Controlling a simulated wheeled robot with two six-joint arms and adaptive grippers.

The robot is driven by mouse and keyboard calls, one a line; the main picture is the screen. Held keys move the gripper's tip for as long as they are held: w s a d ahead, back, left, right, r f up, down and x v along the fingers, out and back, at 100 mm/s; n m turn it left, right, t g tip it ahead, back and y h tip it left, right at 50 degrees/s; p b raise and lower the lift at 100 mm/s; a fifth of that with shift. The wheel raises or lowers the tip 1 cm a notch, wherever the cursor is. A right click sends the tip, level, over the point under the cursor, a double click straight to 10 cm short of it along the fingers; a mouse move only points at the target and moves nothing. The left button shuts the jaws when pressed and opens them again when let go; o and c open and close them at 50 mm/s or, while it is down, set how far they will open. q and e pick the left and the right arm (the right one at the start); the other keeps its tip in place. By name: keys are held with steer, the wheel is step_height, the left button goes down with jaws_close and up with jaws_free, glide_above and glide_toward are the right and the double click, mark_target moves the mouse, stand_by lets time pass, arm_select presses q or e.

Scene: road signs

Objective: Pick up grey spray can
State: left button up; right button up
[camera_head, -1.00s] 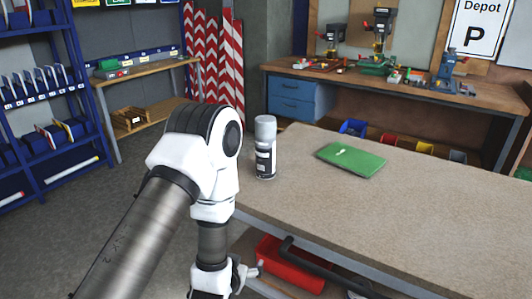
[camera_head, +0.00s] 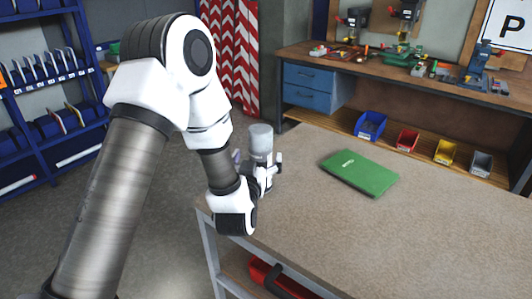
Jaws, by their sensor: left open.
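The grey spray can (camera_head: 261,139) stands upright near the left end of the workbench (camera_head: 330,225). Its grey cap and upper part show; its lower body is hidden behind my left gripper. My left gripper (camera_head: 268,170) is open at the can, in front of it in the view, with a fingertip showing on either side. I cannot tell whether the fingers touch the can. My right gripper is not in view.
A green booklet (camera_head: 360,173) lies on the bench to the right of the can. A red toolbox (camera_head: 262,277) sits on the shelf below. A back bench (camera_head: 430,82) holds tools, with blue (camera_head: 370,126), red, yellow and grey bins below. The front bench's right side is clear.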

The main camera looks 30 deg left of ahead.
arm_select(q)
steer(key=shift+w+a+r+p, duration=0.4)
steer(key=shift+w+a+p, duration=0.3)
steer(key=shift+p, duration=0.1)
steer(key=w, duration=0.2)
steer(key=w+a+f, duration=0.1)
steer(key=shift+w+p, duration=0.3)
steer(key=shift+p, duration=0.1)
steer(key=shift+w+f, duration=0.15)
steer(key=shift+w, duration=0.1)
steer(key=shift+s+r, duration=0.2)
steer(key=shift+s, duration=0.1)
steer(key=shift+c, duration=0.7)
steer(key=shift+s, duration=0.1)
steer(key=c, duration=1.5)
